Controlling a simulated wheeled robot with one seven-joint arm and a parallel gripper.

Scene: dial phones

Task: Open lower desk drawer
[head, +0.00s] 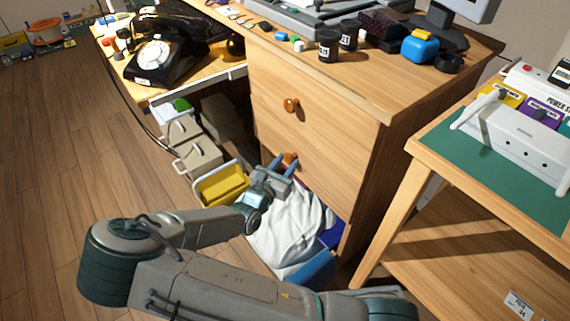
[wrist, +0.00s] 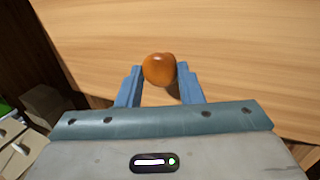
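The lower drawer (head: 325,174) is the lower wooden front of the desk and looks flush with the desk. Its round orange-brown knob (head: 290,157) is partly hidden behind my gripper (head: 280,170). In the wrist view the knob (wrist: 159,69) sits between the tips of the two blue fingers of my gripper (wrist: 160,75). The fingers are drawn in close on both sides of the knob and appear to touch it. The bare drawer front (wrist: 240,55) fills most of the wrist view.
The upper drawer's knob (head: 291,105) is above my gripper. A white cloth or bag (head: 290,235) and a yellow bin (head: 220,187) are below and left of it. A green-topped table (head: 470,160) stands at the right. Open wooden floor (head: 50,180) lies left.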

